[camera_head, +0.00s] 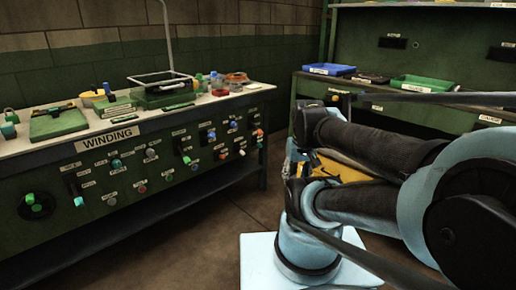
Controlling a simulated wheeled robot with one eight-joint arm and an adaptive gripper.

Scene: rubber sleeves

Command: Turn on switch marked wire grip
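A dark green control panel (100,215) fills the front of the bench on the left, under a large sign reading WINDING (110,138). It carries several small knobs and switches, such as a green knob (117,163), a grey knob (150,153) and a round black dial with a green centre (37,206). Each has a small pale label, too small to read here, so I cannot tell which is marked wire grip. My arm, with dark sleeves and light blue joints, is folded at the right, apart from the panel. I cannot make out my gripper.
Tools, green blocks and reels stand on the bench top (75,140). A second green bench behind my arm holds a blue tray (330,69) and a green tray (421,83). Brown floor (190,240) is clear between the left bench and my base.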

